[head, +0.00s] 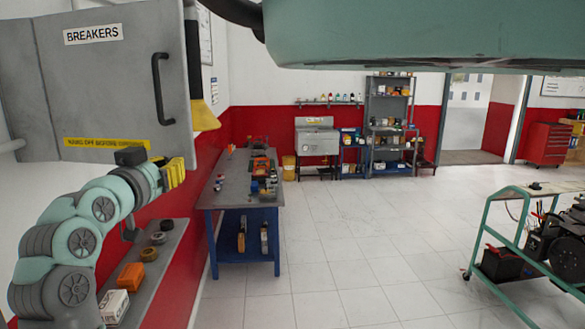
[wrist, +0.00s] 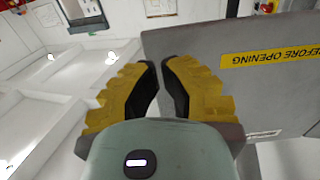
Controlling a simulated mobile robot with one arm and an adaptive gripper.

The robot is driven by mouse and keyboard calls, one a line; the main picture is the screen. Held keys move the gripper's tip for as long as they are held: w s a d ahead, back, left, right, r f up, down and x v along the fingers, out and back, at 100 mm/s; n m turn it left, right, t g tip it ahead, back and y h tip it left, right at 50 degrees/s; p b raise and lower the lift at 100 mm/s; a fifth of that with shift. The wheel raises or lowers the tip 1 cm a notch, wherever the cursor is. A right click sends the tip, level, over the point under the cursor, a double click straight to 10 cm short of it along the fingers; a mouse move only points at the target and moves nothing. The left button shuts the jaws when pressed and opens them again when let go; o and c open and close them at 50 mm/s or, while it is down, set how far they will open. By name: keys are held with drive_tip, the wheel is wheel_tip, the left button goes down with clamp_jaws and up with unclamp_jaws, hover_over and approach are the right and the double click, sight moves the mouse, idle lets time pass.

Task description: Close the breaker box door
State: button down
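The grey breaker box door (head: 115,95), labelled BREAKERS, is at the upper left of the head view with its labelled face towards me. It seems to stand open, out from the left wall; the box interior is hidden. A black handle (head: 162,88) is near its right edge. My gripper (head: 176,172) has yellow fingers and is just below the door's lower edge in the head view. In the wrist view my gripper (wrist: 160,62) has its fingertips nearly together with nothing between them. The door (wrist: 215,85) is to the right there; contact cannot be told.
A shelf (head: 172,243) with small parts runs along the left wall below the door. A blue workbench (head: 247,228) with tools stands beyond it. A teal engine stand (head: 502,240) is at the right. The tiled floor between them is clear.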

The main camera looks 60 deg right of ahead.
sight(186, 159)
drive_tip(key=p+x, duration=0.2)
drive_tip(key=shift+d+r, duration=0.25)
drive_tip(key=shift+d, duration=0.2)
drive_tip(key=shift+w+d+f+p, duration=0.15)
drive_tip(key=shift+w+d+p, duration=0.1)
drive_tip(key=shift+d+p, duration=0.3)
drive_tip(key=shift+f, duration=0.15)
